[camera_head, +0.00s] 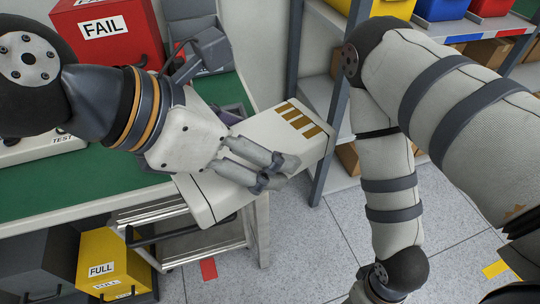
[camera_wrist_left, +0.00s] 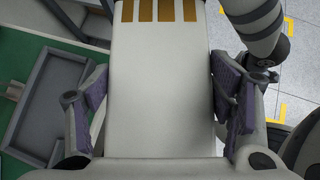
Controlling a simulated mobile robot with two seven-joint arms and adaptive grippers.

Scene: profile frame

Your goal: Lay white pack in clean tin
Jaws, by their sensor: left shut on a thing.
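The white pack (camera_head: 295,150) is a long flat white block with a row of gold contact strips at its far end. My left gripper (camera_head: 268,172) is shut on it and holds it over the front edge of the bench. In the left wrist view the white pack (camera_wrist_left: 160,75) lies between the two purple-padded fingers (camera_wrist_left: 163,105), gold strips pointing away. I cannot tell which container is the clean tin; a grey open tray (camera_wrist_left: 40,100) stands left of the pack in the wrist view. My right arm shows at the right, but its gripper is out of view.
A yellow FULL bin (camera_head: 105,265) sits below. A shelf with coloured bins stands at the back right. The tiled floor (camera_head: 300,250) is mostly clear.

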